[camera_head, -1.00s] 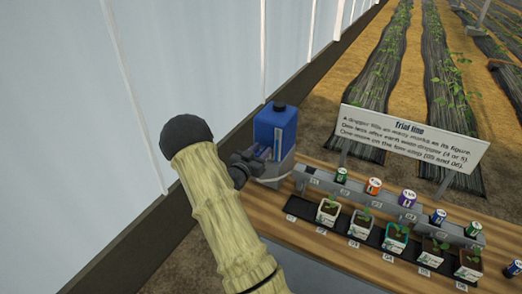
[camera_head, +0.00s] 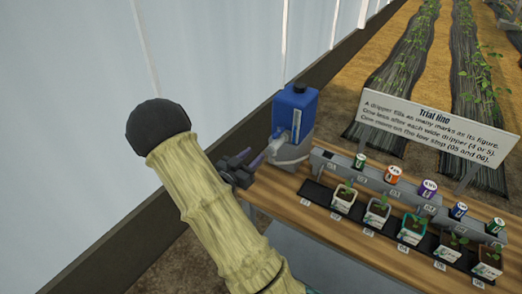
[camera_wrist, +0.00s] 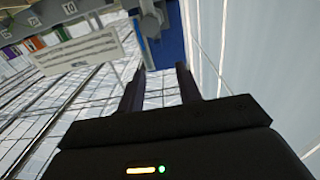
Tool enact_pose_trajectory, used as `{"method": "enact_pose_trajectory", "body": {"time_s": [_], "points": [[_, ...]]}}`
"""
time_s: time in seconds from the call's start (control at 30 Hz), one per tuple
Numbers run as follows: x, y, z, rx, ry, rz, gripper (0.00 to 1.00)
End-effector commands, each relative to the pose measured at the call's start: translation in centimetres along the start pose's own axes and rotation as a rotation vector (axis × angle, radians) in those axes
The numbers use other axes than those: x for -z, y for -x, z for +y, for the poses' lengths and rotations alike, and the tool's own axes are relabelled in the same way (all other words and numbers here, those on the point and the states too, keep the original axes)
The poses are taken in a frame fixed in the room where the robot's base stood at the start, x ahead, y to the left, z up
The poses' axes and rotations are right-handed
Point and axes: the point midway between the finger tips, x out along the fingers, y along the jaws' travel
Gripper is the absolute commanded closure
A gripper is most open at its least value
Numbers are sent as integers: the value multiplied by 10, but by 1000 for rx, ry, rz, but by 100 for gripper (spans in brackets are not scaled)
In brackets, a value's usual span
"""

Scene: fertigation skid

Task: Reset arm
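My gripper (camera_head: 250,160) is at the left end of the wooden bench in the head view, in front of the blue tank and apart from the bench top as far as I can tell. In the wrist view my gripper (camera_wrist: 160,85) shows two dark fingers standing apart with nothing between them. My arm, with a bamboo-like pale sleeve and a black joint, fills the lower left of the head view.
A blue tank (camera_head: 296,108) stands behind my gripper. The bench (camera_head: 270,195) holds a grey rail with coloured drippers (camera_head: 393,174) and several potted seedlings (camera_head: 377,210). A sign (camera_head: 432,128) stands behind them. A pale wall (camera_head: 70,100) is at the left.

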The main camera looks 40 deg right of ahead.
Motion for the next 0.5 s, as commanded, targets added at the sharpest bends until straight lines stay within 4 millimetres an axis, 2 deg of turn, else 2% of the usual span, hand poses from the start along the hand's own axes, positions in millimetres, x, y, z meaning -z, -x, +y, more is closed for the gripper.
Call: {"method": "enact_pose_trajectory", "body": {"time_s": [0.1, 0.2, 0.5], "points": [[0, 16, -1, 2, 0, 1, 65], [0, 21, -1, 1, 0, 0, 65], [0, 23, -1, 3, 0, 0, 65]]}}
